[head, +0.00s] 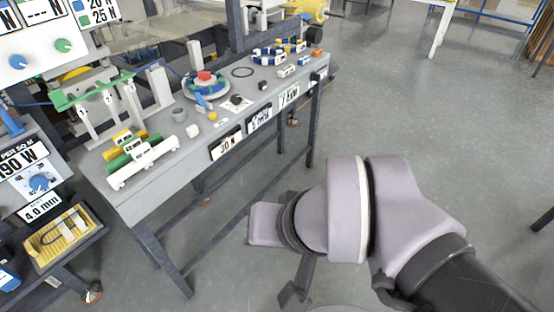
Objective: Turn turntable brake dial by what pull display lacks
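A round turntable (205,86) with a blue and green rim and a red top sits on the long grey bench. A small dark dial (237,101) on a pale plate lies just right of it; I cannot tell whether this is the brake dial. A display panel (42,38) at the upper left shows dashes, with "20 N" and "25 N" on a card beside it.
A black cord ring (242,72) and coloured spools (280,52) lie farther along.

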